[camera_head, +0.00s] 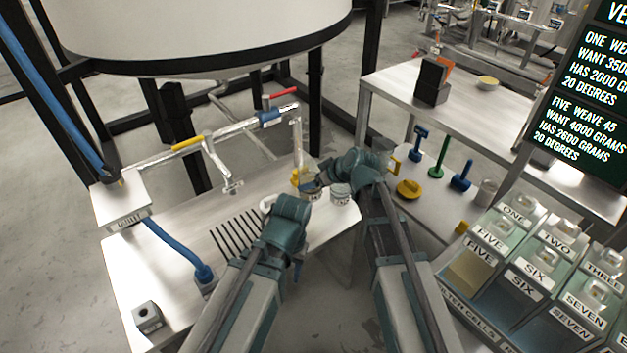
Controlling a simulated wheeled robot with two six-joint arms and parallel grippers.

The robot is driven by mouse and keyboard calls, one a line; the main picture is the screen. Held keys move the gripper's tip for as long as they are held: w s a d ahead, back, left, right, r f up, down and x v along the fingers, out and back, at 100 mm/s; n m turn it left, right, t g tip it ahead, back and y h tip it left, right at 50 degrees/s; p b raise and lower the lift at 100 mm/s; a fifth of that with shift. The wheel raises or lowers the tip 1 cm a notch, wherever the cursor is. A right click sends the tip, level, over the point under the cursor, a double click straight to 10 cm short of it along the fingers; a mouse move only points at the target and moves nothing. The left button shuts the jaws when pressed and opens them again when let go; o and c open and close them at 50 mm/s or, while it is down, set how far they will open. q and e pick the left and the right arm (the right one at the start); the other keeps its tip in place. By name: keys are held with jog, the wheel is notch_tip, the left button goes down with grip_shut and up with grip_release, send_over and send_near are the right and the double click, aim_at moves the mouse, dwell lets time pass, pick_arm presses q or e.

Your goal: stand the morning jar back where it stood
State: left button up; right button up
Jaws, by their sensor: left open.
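Two small pale labelled jars stand close together near the right end of the steel bench: a left jar (310,196) and a right jar (341,195). Their labels are too small to read, so I cannot tell which is the morning jar. My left gripper (293,212) is open at the left jar's near-left side; its fingers are mostly hidden by the wrist. My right gripper (322,182) reaches leftward over the jars; its jaws are too small and covered to judge. A yellow item (302,176) shows just behind the left jar.
Pipework with a yellow handle (187,143) runs behind. Blue and green tools (438,158) stand on the right bench near a yellow knob (408,188). Labelled bins (480,255) fill the lower right.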

aim_at(318, 199)
jog(key=shift+f+b, duration=4.05)
jog(key=shift+f, duration=0.35)
jog(key=shift+f+b, duration=0.65)
jog(key=o, duration=1.4)
jog(key=shift+s+r, duration=0.1)
jog(key=shift+r, duration=0.05)
jog(key=p+v, duration=0.5)
jog(key=v, duration=0.2)
